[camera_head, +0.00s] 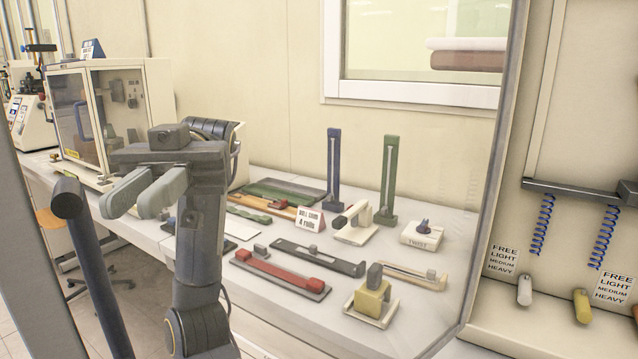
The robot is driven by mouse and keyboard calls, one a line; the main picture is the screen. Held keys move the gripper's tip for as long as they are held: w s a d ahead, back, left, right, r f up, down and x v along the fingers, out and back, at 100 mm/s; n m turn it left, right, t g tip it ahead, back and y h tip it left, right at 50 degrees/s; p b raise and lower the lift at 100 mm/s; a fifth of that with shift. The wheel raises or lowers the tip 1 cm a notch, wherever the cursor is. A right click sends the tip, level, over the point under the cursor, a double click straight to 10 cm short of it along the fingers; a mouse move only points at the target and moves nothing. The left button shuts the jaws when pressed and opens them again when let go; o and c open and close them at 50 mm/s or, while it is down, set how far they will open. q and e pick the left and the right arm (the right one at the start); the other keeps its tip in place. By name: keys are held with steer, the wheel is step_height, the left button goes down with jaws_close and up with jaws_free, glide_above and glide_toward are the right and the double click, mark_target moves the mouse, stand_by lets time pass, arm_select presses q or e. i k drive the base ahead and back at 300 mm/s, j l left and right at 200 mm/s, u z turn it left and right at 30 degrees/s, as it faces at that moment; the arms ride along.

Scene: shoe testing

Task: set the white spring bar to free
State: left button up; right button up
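A white bar (524,290) with a rounded end shows at the right, low on a pale panel. A label (502,262) reading FREE, LIGHT, MEDIUM, HEAVY is just above it, and a blue coil spring (543,225) hangs above that. I cannot tell which setting the white bar is at. My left gripper (128,206) is raised at the left, in front of the white cabinet, far from the bar. Its two grey fingers are apart with nothing between them. My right gripper is not in view.
A yellow bar (582,306) with its own label (613,288) and spring (603,237) is right of the white one. A red bar (635,312) is cut off by the right edge. Several test fixtures, including a red slider (282,272), crowd the white bench (240,315).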

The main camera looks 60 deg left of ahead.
mark_target(524, 286)
steer(key=k, duration=1.5)
